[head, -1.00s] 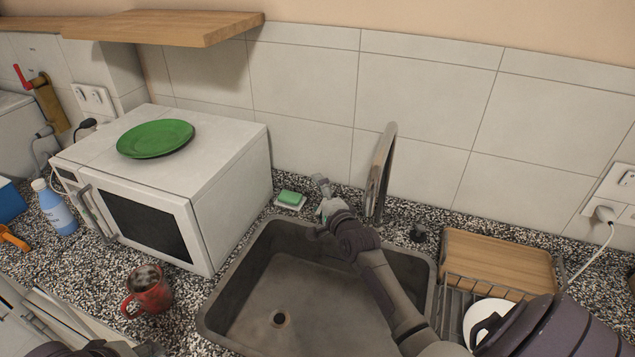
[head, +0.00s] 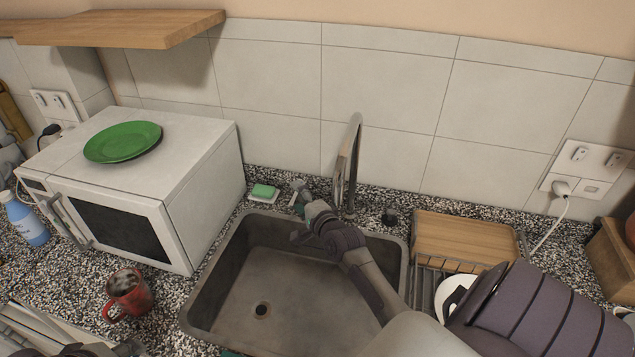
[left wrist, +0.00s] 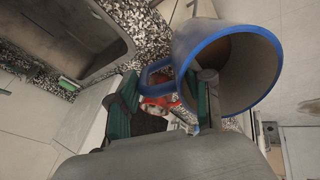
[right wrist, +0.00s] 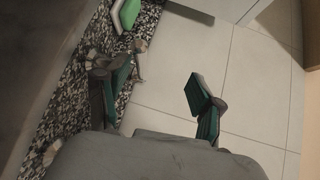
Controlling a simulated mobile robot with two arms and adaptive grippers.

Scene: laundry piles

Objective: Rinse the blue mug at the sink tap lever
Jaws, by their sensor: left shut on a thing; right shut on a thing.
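The blue mug, grey with a blue rim (left wrist: 245,65), fills the upper right of the left wrist view, tilted with its mouth facing the camera. My left gripper (left wrist: 165,100) is shut on it near the handle. The mug is not visible in the head view. The sink tap (head: 347,165) rises behind the sink (head: 262,270). The tap lever (head: 298,190) stands left of its spout, also in the right wrist view (right wrist: 139,62). My right gripper (head: 312,222) is at the lever, its fingers (right wrist: 155,90) spaced around it; the contact is hard to make out.
A red mug (head: 128,293) stands on the counter left of the sink. A microwave (head: 150,190) with a green plate (head: 123,142) is behind it. Green soap (head: 263,191) lies by the sink's back edge. A dish rack with a wooden board (head: 465,240) is on the right.

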